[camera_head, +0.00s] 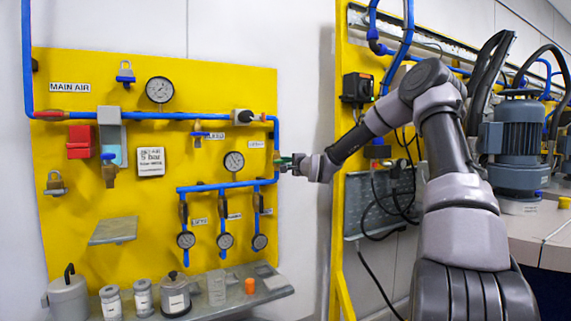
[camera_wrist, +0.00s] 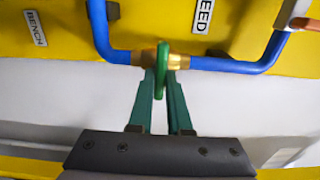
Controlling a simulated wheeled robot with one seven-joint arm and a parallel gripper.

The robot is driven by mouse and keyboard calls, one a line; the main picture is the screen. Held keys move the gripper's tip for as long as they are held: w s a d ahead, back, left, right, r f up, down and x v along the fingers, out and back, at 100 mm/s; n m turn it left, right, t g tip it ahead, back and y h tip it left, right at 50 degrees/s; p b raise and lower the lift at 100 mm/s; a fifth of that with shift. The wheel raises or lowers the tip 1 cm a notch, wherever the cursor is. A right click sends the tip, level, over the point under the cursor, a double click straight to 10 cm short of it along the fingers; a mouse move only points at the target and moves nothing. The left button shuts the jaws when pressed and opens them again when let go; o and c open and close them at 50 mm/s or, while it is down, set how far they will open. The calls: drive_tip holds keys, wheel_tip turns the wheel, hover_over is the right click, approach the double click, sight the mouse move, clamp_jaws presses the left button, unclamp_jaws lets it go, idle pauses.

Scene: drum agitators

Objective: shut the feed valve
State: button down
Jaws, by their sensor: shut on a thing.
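The feed valve (camera_wrist: 180,62) is a brass fitting in the blue pipe, below a white FEED label (camera_wrist: 203,14) in the wrist view. Its green handle (camera_wrist: 162,62) shows edge-on as a narrow upright shape crossing the pipe line. My gripper (camera_wrist: 161,82) has its two green fingers on either side of the handle, shut on it. In the head view my gripper (camera_head: 284,161) reaches the right edge of the yellow panel (camera_head: 100,225), where the vertical blue pipe runs. My gripper and wrist hide most of the valve there. How far the handle is turned I cannot tell.
A pressure gauge (camera_head: 234,161) sits just left of the valve. Below it a blue manifold (camera_head: 225,186) feeds several small gauges. A shelf (camera_head: 220,299) holds jars and cups. A yellow post (camera_head: 341,130) and a motor (camera_head: 518,145) stand to the right.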

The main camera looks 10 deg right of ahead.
drive_tip(key=c, duration=0.9)
unclamp_jaws()
drive_tip(key=shift+o, duration=0.2)
drive_tip(key=v, duration=1)
drive_tip(key=shift+s+d, duration=0.15)
drive_tip(key=shift+s, duration=0.25)
drive_tip(key=s+a+f+n+g+h, duration=0.1)
drive_tip(key=s+f+n+g+h, duration=0.2)
drive_tip(key=s+n+g, duration=0.45)
drive_tip(key=s+d+r+n+g, duration=0.1)
drive_tip(key=s+r, duration=0.2)
drive_tip(key=s, duration=1.3)
drive_tip(key=s+d+r+n+g, duration=0.1)
drive_tip(key=s+r+n, duration=0.1)
drive_tip(key=s, duration=1.5)
drive_tip(key=shift+s+r+h, duration=0.3)
drive_tip(key=shift+r, duration=0.1)
